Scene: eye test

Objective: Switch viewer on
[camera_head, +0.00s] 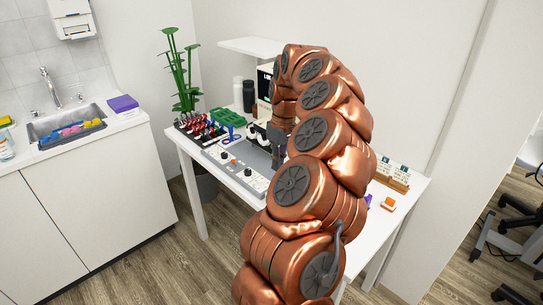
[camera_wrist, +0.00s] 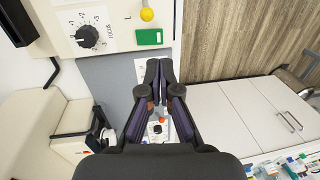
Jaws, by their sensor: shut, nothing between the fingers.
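The viewer (camera_wrist: 115,22) shows at the top of the wrist view as a cream panel. It bears a black numbered focus dial (camera_wrist: 88,36), a yellow ball knob (camera_wrist: 147,14), a green switch (camera_wrist: 149,37) and a letter L. I cannot tell whether the switch is on. In the head view, a pale device with a dark screen (camera_head: 265,80) stands behind my arm, mostly hidden. My gripper (camera_wrist: 160,66) is shut and empty, its fingertips just below the green switch in the picture. In the head view my gripper (camera_head: 278,152) is over the table, partly hidden by my arm.
On the white table (camera_head: 418,187) are a grey console (camera_head: 240,172) with knobs, a rack of red-and-black items (camera_head: 200,128), a green tray (camera_head: 227,117), dark bottles (camera_head: 248,96) and an orange block (camera_head: 388,203). A sink counter (camera_head: 75,150) stands left.

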